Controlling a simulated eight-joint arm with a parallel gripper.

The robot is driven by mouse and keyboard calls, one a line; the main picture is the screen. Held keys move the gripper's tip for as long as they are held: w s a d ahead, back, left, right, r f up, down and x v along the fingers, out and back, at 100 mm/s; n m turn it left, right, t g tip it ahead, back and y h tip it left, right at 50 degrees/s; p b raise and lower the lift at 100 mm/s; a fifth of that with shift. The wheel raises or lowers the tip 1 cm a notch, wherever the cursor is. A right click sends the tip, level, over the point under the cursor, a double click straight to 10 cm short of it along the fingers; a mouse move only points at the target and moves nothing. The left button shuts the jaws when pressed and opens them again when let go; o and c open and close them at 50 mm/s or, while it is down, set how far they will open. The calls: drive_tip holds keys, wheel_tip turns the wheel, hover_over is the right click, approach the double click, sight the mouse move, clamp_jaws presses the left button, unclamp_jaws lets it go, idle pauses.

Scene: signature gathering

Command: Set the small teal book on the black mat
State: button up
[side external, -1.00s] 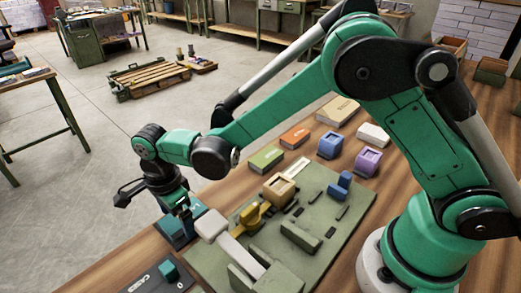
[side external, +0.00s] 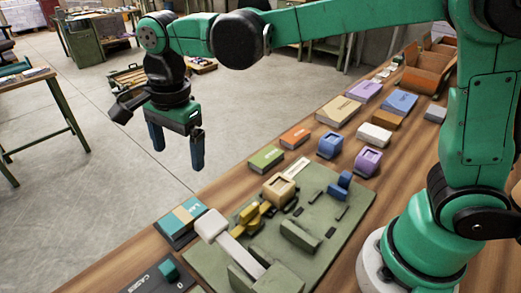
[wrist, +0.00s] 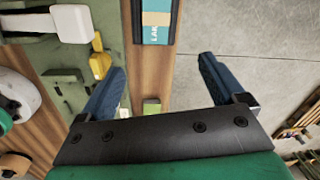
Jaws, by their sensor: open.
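A teal book (side external: 182,221) with a tan band lies flat on the wooden table's near-left edge, left of the green work board. It also shows at the top of the wrist view (wrist: 156,32), cut off by the frame. A dark border shows along its edges; I cannot tell whether this is the black mat beneath it or its own cover. A black panel marked "CASES" (side external: 149,283) with a teal block (side external: 168,270) on it lies nearer the camera, partly out of frame. My gripper (side external: 178,158) is open and empty, raised above the book and apart from it.
The green board (side external: 325,237) carries a white-headed mallet (side external: 212,225), a yellow piece (side external: 249,217) and several blocks. Open floor lies beyond the table's left edge.

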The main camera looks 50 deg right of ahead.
drive_tip(key=s+d+f+n+t, duration=0.1)
drive_tip(key=s+d+n+t, duration=0.5)
drive_tip(key=d+n, duration=0.8)
drive_tip(key=s+n, duration=0.1)
drive_tip(key=s, duration=0.2)
